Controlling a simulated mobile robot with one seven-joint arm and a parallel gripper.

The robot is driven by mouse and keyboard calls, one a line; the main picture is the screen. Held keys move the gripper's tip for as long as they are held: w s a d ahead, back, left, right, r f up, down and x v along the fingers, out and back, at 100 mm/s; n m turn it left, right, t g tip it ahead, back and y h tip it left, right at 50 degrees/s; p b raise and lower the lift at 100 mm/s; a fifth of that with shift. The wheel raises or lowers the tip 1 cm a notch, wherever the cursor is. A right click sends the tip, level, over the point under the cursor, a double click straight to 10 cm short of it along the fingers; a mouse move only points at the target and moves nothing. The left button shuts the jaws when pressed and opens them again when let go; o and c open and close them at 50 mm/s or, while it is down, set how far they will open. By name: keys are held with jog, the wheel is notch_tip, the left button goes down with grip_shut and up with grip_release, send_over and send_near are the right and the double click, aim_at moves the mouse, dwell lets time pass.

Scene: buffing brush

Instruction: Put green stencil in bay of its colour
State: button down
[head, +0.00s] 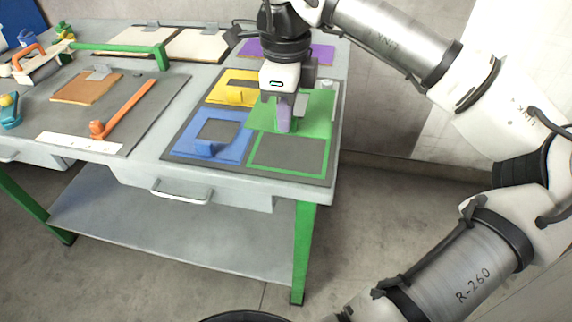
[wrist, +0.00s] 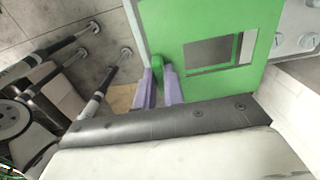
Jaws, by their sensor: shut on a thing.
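My gripper (head: 285,128) is shut on the upright green tab of the green stencil (head: 318,112). In the wrist view the lilac fingers (wrist: 160,78) stand on either side of that tab, at the edge of the flat green stencil (wrist: 165,28), which has a rectangular window. The green bay (head: 288,174), a grey rectangle with a green outline, is at the front right of the dark mat. In the head view the stencil overlaps the bay's far side and extends behind it. I cannot tell how high it is above the mat.
A blue stencil (head: 236,147) lies left of the green bay. A yellow stencil (head: 221,90) and a purple one (head: 322,53) lie farther back. An orange bar (head: 128,108), brown board (head: 85,88) and green-handled tool (head: 120,47) are at the left. The table's right edge is close by.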

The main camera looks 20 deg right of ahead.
notch_tip(320, 180, down, 9)
jog(key=b, duration=0.4)
jog(key=shift+b, duration=0.4)
jog(key=shift+f, duration=0.25)
jog(key=c, duration=1.5)
grip_release()
jog(key=shift+r, duration=0.15)
notch_tip(320, 180, up, 12)
jog(key=shift+r+p, duration=0.1)
jog(key=shift+p, duration=0.3)
